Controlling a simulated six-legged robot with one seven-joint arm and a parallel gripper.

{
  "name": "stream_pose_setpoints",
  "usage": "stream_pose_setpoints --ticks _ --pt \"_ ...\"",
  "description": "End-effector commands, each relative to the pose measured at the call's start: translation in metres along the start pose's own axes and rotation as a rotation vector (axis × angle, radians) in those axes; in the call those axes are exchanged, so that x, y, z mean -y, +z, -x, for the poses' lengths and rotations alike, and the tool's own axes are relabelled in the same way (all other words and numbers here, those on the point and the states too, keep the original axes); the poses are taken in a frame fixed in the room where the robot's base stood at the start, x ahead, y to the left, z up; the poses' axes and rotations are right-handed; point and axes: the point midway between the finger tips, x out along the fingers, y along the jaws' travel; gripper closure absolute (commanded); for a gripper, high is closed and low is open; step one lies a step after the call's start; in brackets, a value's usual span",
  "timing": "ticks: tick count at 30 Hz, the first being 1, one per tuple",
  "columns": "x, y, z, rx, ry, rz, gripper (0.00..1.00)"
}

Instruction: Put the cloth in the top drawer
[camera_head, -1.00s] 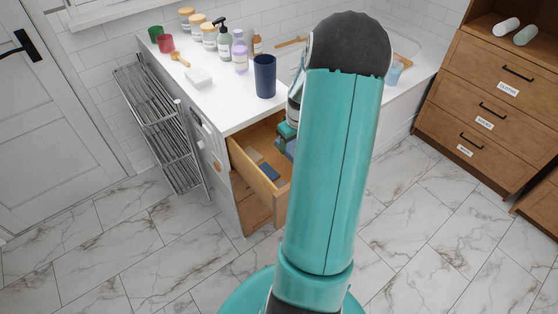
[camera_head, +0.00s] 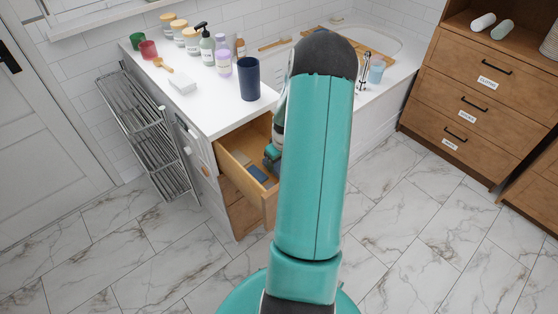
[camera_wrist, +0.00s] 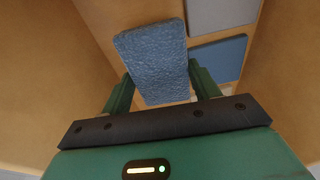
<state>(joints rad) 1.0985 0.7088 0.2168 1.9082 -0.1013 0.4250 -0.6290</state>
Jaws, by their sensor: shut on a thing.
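A blue, rough-textured cloth (camera_wrist: 152,55) is gripped between the two green fingers of my gripper (camera_wrist: 163,88) in the wrist view. Wooden drawer walls surround it, and I cannot tell whether it touches the drawer floor. The open top drawer (camera_head: 238,180) juts out below the white counter in the head view. My gripper (camera_head: 270,155) shows there at the drawer's opening, partly hidden behind my arm. The held cloth cannot be made out clearly in the head view.
A flat blue item (camera_wrist: 222,58) and a grey one (camera_wrist: 220,14) lie in the drawer beside the cloth. A dark blue cup (camera_head: 249,78) stands at the counter edge above the drawer. A towel rack (camera_head: 150,130) is at left. The marble floor in front is clear.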

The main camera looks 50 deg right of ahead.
Motion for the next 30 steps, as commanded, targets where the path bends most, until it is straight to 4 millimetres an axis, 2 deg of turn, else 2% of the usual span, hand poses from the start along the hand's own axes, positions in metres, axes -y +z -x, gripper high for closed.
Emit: stream_pose_setpoints --ticks 12,13,15,16,25,30 --pt "0.0 0.001 -0.009 -0.001 0.001 0.001 0.65" --pt "0.0 0.001 -0.009 0.0 0.0 0.0 0.33" --pt "0.0 0.001 -0.009 0.0 0.0 0.0 0.19" --pt "0.0 0.001 -0.009 0.0 0.0 0.0 0.17" --pt "0.0 0.001 -0.007 -0.001 0.0 0.0 0.17" --pt "-0.001 -0.001 0.01 -0.003 0.003 -0.001 0.17"
